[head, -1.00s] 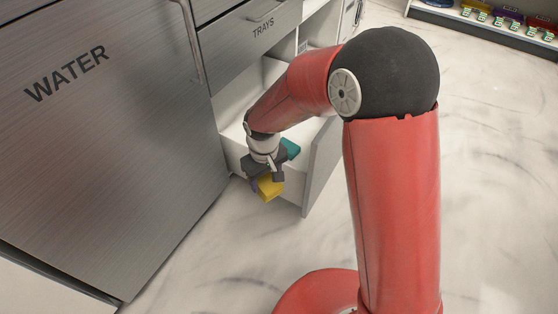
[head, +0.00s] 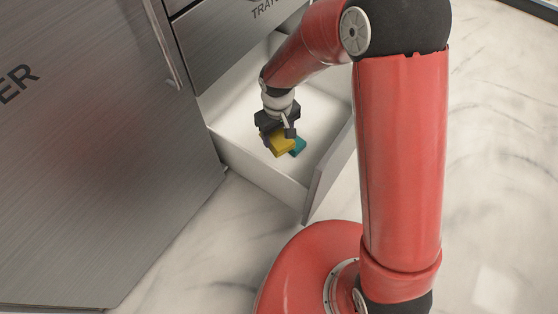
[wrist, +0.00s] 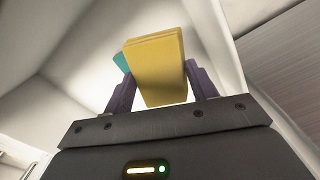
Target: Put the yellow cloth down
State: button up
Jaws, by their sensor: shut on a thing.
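The yellow cloth (head: 281,143) is a folded block held between the fingers of my gripper (head: 276,133). In the wrist view the yellow cloth (wrist: 155,70) stands between the two dark fingers of my gripper (wrist: 160,88), which is shut on it. In the head view the cloth appears over the inside of an open white drawer (head: 240,155). A teal item (head: 298,147) shows just beside and partly behind the cloth, and also in the wrist view (wrist: 121,62). I cannot tell whether the cloth touches the drawer floor or the teal item.
The drawer's front panel (head: 329,178) stands out over the marble floor (head: 195,265). A large grey door (head: 90,160) stands at the left.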

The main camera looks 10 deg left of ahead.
aim_at(278, 138)
notch_tip(278, 138, down, 17)
jog(key=b, duration=0.2)
jog(key=shift+r+b, duration=0.15)
jog(key=shift+b, duration=0.15)
jog(key=o, duration=0.4)
jog(key=shift+f, duration=0.2)
jog(key=o, duration=0.5)
jog(key=shift+r, duration=0.1)
notch_tip(278, 138, up, 12)
jog(key=shift+r+p, duration=0.15)
jog(key=shift+p, duration=0.95)
